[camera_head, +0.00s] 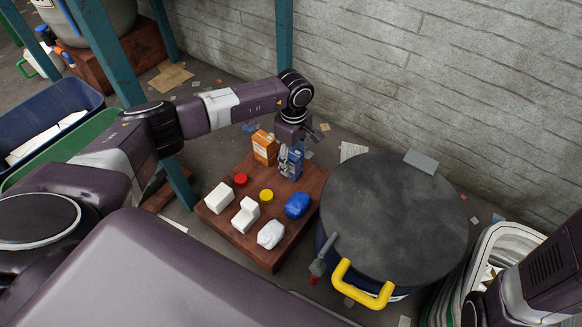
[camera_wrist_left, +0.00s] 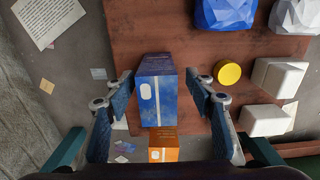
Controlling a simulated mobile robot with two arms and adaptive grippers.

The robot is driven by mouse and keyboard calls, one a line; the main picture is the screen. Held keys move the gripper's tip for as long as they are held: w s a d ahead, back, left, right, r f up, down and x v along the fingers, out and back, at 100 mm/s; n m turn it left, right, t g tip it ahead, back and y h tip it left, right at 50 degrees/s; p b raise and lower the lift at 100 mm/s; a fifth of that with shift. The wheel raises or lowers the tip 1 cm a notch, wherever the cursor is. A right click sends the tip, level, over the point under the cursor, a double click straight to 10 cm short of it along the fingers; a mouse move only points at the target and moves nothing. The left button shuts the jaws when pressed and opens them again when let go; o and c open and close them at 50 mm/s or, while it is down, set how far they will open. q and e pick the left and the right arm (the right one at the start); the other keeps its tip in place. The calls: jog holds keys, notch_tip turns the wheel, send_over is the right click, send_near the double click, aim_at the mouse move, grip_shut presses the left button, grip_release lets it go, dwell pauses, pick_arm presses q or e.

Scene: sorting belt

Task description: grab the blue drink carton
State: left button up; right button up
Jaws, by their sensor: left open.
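The blue drink carton (camera_head: 295,164) stands at the back edge of the brown wooden board (camera_head: 272,258), just right of an orange carton (camera_head: 264,147). In the left wrist view the blue carton (camera_wrist_left: 157,92) lies between the two fingers of my left gripper (camera_wrist_left: 170,95). The fingers are open, one on each side, with visible gaps to the carton. In the head view my left gripper (camera_head: 290,158) points down over the carton and partly hides it. My right gripper does not show; only part of my right arm is at the lower right.
On the board are a red cap (camera_head: 240,179), a yellow cap (camera_head: 266,195), a blue crumpled item (camera_head: 297,205) and several white pieces (camera_head: 219,198). A large lidded drum (camera_head: 394,215) with a yellow handle (camera_head: 360,284) stands close on the right. A teal post is at the left.

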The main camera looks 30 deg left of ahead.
aim_at(294, 168)
pick_arm(q)
notch_tip(294, 168, down, 5)
jog(key=b, duration=0.3)
jog(key=shift+w+r, duration=0.15)
jog(key=shift+r, duration=0.1)
jog(key=c, duration=0.9)
jog(key=shift+o, duration=0.2)
